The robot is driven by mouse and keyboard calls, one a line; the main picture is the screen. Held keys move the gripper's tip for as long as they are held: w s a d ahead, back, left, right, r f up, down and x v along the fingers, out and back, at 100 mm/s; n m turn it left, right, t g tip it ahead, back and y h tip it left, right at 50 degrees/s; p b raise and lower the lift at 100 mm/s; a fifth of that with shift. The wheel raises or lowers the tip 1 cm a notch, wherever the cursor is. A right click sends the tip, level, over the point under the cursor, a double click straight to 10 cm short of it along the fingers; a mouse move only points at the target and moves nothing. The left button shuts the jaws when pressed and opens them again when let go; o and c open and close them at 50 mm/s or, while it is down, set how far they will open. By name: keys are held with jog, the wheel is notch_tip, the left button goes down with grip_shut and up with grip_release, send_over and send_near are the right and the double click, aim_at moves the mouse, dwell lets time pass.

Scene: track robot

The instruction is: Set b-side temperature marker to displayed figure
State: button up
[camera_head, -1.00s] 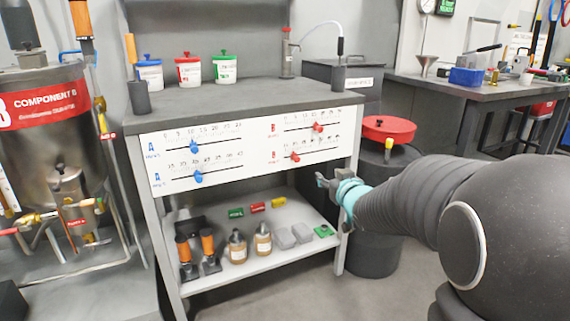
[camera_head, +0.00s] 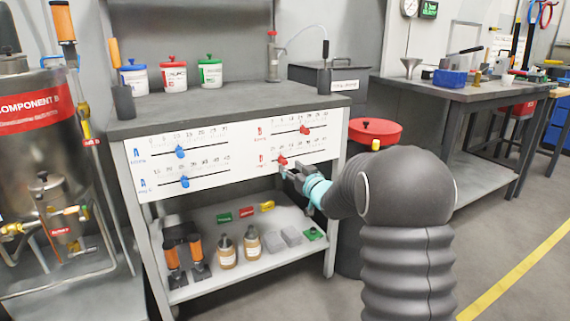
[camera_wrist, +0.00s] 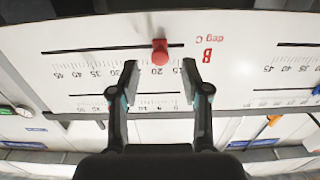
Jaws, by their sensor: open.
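The B temperature marker is a red knob (camera_head: 282,160) on the lower right slider of the white panel (camera_head: 235,172). In the wrist view, upside down, the red marker (camera_wrist: 160,52) stands on a black slot beside a red "B deg C" label, near the 20 on its scale. My gripper (camera_head: 289,174) is just in front of the panel, close to this marker. In the wrist view my gripper (camera_wrist: 160,70) is open and empty, one finger on either side of the marker's column. The marker appears just beyond the fingertips; contact cannot be told.
Another red marker (camera_head: 305,129) sits on the slider above. Two blue markers (camera_head: 180,152) (camera_head: 184,181) are on the left sliders. A red-lidded drum (camera_head: 375,131) stands right of the bench. A gauge (camera_head: 409,7) and a green display (camera_head: 429,9), unreadable here, hang at the back.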

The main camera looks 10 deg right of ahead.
aim_at(285, 163)
jog(key=shift+x, duration=2.2)
grip_shut()
